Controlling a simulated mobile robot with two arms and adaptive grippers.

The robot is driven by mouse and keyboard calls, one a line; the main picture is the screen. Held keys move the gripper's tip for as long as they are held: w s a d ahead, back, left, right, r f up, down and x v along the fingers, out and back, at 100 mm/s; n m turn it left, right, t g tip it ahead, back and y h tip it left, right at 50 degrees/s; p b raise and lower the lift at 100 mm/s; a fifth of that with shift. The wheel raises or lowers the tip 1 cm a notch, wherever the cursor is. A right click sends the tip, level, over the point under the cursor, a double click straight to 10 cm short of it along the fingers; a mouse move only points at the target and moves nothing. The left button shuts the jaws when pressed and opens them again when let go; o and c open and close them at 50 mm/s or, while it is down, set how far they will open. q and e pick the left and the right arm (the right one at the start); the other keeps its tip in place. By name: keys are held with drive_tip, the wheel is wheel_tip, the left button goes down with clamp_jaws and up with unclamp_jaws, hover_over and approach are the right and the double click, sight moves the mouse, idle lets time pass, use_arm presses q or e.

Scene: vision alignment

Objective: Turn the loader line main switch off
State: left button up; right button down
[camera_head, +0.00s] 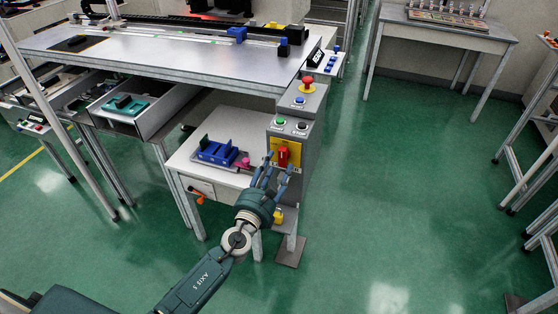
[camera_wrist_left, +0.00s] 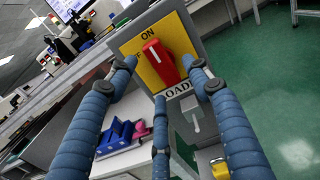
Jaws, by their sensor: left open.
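The main switch is a red handle (camera_head: 283,157) on a yellow plate (camera_head: 272,150) on the grey control box at the table's end. In the left wrist view the red handle (camera_wrist_left: 161,64) is tilted, its upper end to the left of its lower end. The word ON shows above it on the yellow plate (camera_wrist_left: 135,47), and a partly hidden label reading "LOAD" is below. My left gripper (camera_head: 272,172) is open, its fingers pointing at the switch. In the wrist view its fingers (camera_wrist_left: 165,85) spread around the handle, apparently without touching it. My right gripper is not in view.
Above the switch are a red emergency button (camera_head: 307,83), a blue button (camera_head: 299,100), a green button (camera_head: 280,122) and a black button (camera_head: 302,126). A blue holder (camera_head: 217,152) sits on the low shelf to the left.

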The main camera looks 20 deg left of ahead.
sight(279, 160)
use_arm(q)
drive_tip(key=shift+w, duration=1.75)
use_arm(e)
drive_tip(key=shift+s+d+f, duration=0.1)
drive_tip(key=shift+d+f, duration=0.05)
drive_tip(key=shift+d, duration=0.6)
use_arm(q)
drive_tip(key=c, duration=1.2)
drive_tip(key=shift+o, duration=0.2)
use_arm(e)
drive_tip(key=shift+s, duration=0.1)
